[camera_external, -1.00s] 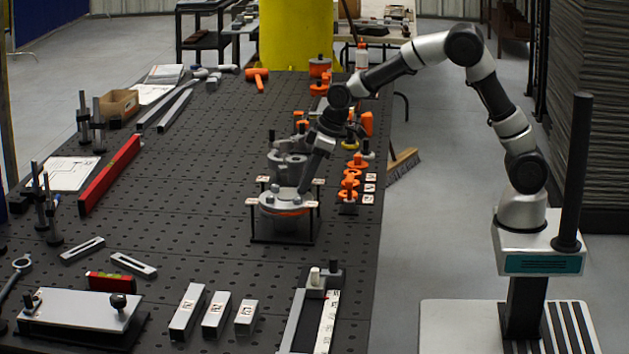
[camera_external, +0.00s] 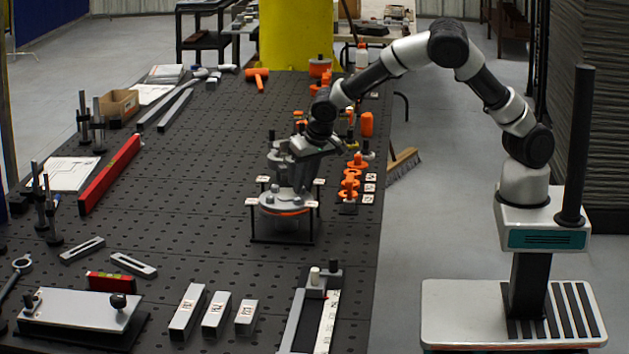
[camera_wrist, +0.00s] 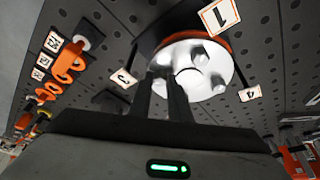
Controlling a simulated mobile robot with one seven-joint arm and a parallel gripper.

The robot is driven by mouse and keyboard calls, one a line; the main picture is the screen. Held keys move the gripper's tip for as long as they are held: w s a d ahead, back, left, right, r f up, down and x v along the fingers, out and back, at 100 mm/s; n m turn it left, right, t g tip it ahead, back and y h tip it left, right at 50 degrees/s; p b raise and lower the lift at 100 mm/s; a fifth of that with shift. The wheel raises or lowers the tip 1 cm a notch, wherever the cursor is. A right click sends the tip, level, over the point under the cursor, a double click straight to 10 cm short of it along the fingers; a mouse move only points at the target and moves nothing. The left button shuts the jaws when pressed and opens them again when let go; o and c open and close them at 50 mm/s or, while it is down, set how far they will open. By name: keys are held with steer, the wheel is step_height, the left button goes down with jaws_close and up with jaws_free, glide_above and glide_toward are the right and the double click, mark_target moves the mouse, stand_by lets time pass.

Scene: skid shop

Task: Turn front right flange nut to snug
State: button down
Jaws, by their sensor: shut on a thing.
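The round grey flange (camera_external: 270,207) with an orange layer beneath stands on a dark stand on the bench. In the wrist view its pale face (camera_wrist: 188,76) carries several nuts, such as one upper nut (camera_wrist: 199,55) and one lower right nut (camera_wrist: 217,85). My gripper (camera_external: 301,189) comes down from above at the right part of the flange. In the wrist view my gripper (camera_wrist: 166,80) has its two dark fingers close together, shut on a flange nut at the disc's edge. The fingers mostly hide this nut, and its seating cannot be seen.
Numbered tags surround the flange, including tag 1 (camera_wrist: 221,16) and tag 4 (camera_wrist: 250,93). A grey fitting (camera_external: 281,158) stands just behind. Orange clamps (camera_external: 350,183) line the bench edge to the right. The perforated bench (camera_external: 190,220) is clear to the left of the flange.

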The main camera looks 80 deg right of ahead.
steer(key=shift+w+a+r+m+g+p, duration=0.1)
steer(key=shift+m+g+p, duration=0.1)
steer(key=shift+m, duration=0.3)
steer(key=shift+w+r+m+g+p, duration=0.1)
steer(key=shift+m+p, duration=0.05)
steer(key=shift+m, duration=0.35)
steer(key=shift+h, duration=0.3)
steer(key=c, duration=1.6)
jaws_free()
steer(key=shift+c, duration=0.2)
steer(key=shift+f, duration=0.1)
steer(key=shift+s, duration=0.1)
steer(key=p+v, duration=0.5)
steer(key=v, duration=0.3)
